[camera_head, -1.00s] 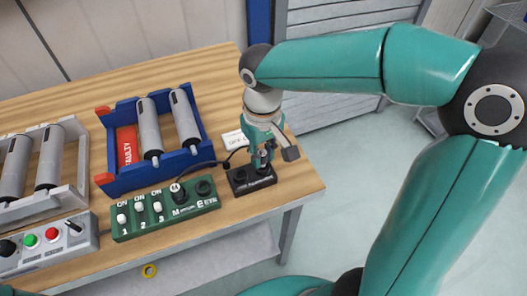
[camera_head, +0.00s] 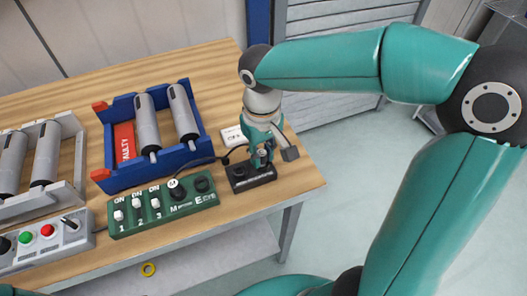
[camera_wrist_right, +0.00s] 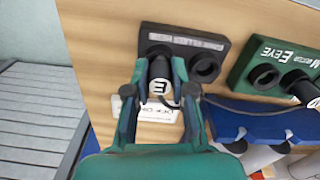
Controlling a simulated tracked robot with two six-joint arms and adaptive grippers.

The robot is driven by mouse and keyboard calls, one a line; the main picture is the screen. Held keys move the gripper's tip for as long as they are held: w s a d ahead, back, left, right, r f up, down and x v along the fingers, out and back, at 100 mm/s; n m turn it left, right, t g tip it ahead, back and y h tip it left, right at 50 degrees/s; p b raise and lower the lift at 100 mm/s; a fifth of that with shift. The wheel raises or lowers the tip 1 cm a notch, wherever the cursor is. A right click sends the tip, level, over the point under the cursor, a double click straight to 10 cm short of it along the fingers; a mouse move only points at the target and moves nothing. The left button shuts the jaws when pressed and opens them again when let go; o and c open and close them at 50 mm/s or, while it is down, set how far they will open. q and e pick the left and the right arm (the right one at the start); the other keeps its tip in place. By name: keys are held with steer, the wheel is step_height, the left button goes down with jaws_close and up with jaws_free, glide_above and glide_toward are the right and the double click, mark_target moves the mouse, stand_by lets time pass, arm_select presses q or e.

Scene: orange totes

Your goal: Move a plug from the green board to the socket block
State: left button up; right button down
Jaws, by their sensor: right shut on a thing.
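The green board (camera_head: 130,226) lies along the table's front, with switches and two sockets at its right end. A plug marked M (camera_head: 177,190) stands in one of them; the E socket (camera_head: 202,185) is empty. The black socket block (camera_head: 262,180) is to its right. My right gripper (camera_head: 262,158) points down over the block's right socket. In the wrist view it (camera_wrist_right: 168,85) is shut on a plug marked E (camera_wrist_right: 160,80). This plug is lined up at one socket; I cannot tell how deep it sits. The block's other socket (camera_wrist_right: 205,68) is empty. My left gripper is out of view.
A blue rack (camera_head: 152,172) with grey cylinders and a red "FAULTY" label stands behind the board. A grey rack (camera_head: 75,150) and a button box (camera_head: 45,240) are at the left. A black cable (camera_head: 205,161) runs behind the board. The table's right edge is close to the block.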

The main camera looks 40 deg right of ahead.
steer(key=shift+f, duration=0.2)
steer(key=c, duration=0.9)
jaws_free()
step_height(320, 180, up, 12)
steer(key=shift+f, duration=0.1)
